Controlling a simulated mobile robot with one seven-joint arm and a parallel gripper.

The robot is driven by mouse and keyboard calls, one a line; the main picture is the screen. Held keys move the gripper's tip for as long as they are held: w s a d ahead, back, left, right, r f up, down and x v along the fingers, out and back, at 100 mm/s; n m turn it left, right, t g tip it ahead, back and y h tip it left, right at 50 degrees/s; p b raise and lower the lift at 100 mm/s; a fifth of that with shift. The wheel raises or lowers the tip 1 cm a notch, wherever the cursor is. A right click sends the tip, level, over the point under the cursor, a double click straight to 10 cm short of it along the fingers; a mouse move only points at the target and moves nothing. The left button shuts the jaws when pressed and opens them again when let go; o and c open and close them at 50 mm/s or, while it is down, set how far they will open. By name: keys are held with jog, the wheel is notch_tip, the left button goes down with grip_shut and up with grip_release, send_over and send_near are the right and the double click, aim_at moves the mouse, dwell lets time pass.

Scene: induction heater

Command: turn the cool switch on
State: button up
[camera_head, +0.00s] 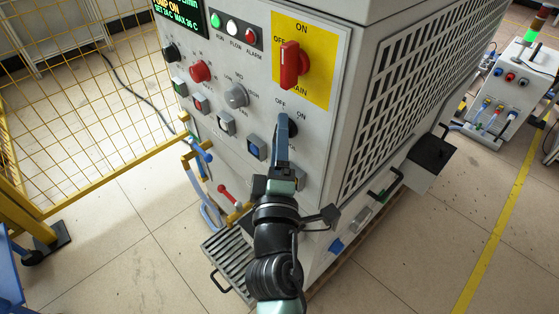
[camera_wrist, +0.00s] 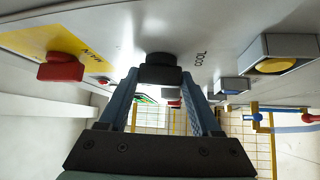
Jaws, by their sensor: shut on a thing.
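The cool switch (camera_head: 292,129) is a black rotary knob on the front panel, low near the right edge, with OFF and ON printed above it. My gripper (camera_head: 283,122) reaches up to it from below and hides part of it. In the wrist view the black knob (camera_wrist: 161,62) sits between the tips of my two blue fingers (camera_wrist: 160,78), beside the printed word COOL. The gripper is shut on the knob. Which label the knob points at cannot be told, as the fingers cover much of it.
A red main switch (camera_head: 290,65) on a yellow plate sits above. A grey selector (camera_head: 236,95), a blue button (camera_head: 256,148) and a white button (camera_head: 226,124) are to the left. Blue-handled pipes (camera_head: 199,152) and a red lever (camera_head: 229,194) stick out below left. A yellow mesh fence (camera_head: 80,90) stands left.

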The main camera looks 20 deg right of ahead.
jog(key=m+h+b, duration=0.1)
jog(key=b, duration=0.4)
jog(key=f+m+t+h+b, duration=0.1)
jog(key=b, duration=0.4)
jog(key=shift+m, duration=0.4)
jog(key=shift+r+b, duration=0.1)
jog(key=shift+b, duration=0.2)
jog(key=shift+r+m+t+b, duration=0.25)
jog(key=shift+m+t+b, duration=0.05)
jog(key=shift+b, duration=0.15)
jog(key=o, duration=1.4)
